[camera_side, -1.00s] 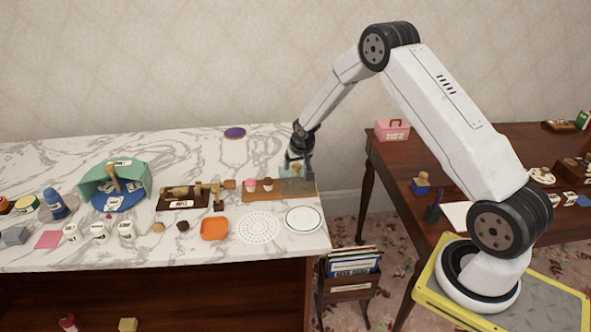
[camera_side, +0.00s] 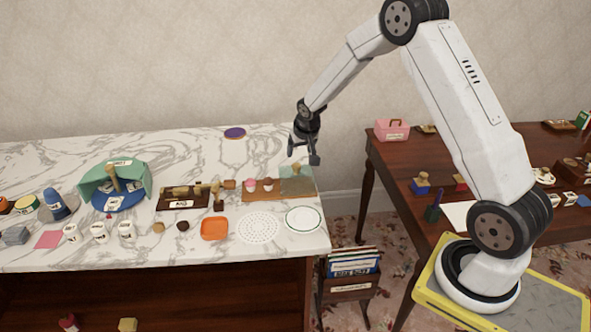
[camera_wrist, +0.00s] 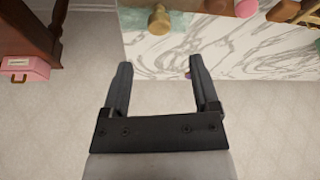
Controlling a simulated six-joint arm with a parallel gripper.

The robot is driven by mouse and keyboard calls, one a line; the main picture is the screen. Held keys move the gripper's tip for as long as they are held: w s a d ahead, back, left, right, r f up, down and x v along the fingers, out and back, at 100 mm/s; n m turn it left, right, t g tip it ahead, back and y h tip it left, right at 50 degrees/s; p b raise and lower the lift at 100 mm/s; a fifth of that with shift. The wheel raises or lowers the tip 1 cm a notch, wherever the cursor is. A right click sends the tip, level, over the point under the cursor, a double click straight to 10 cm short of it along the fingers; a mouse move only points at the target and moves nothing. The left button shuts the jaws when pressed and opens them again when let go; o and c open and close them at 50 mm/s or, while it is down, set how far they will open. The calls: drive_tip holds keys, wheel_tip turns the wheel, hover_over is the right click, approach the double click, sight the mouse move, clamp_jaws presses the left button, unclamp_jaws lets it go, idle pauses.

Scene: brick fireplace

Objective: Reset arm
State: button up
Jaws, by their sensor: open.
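My gripper (camera_side: 304,157) is open and empty. In the side view it hangs above the back right part of the marble-topped table (camera_side: 200,150), over a greenish translucent piece (camera_side: 298,186) with a small tan knobbed object (camera_side: 296,170) on it. In the wrist view my gripper (camera_wrist: 158,88) shows two spread dark fingers with nothing between them. The tan knob (camera_wrist: 159,20) and the green piece (camera_wrist: 132,19) lie beyond the fingertips, apart from them.
A wooden board (camera_side: 262,196) with cupcakes (camera_side: 268,185), a white plate (camera_side: 303,219) and an orange dish (camera_side: 214,229) are near on the marble. A pink box (camera_side: 392,131) stands on the dark wooden table (camera_side: 480,150) at right. The back of the marble is mostly clear.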

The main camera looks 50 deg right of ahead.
drive_tip(key=shift+s+r, duration=0.1)
drive_tip(key=shift+r, duration=0.15)
drive_tip(key=shift+a, duration=0.1)
drive_tip(key=s+a+r+n+y, duration=0.1)
drive_tip(key=s+a+r+n, duration=0.1)
drive_tip(key=s+a, duration=0.7)
drive_tip(key=s+a+r+n+g+y, duration=0.1)
drive_tip(key=s+a+r+n, duration=0.2)
drive_tip(key=s+a, duration=0.6)
drive_tip(key=s+n, duration=0.1)
drive_tip(key=s, duration=0.3)
drive_tip(key=shift+s+r, duration=0.2)
drive_tip(key=shift+s, duration=0.15)
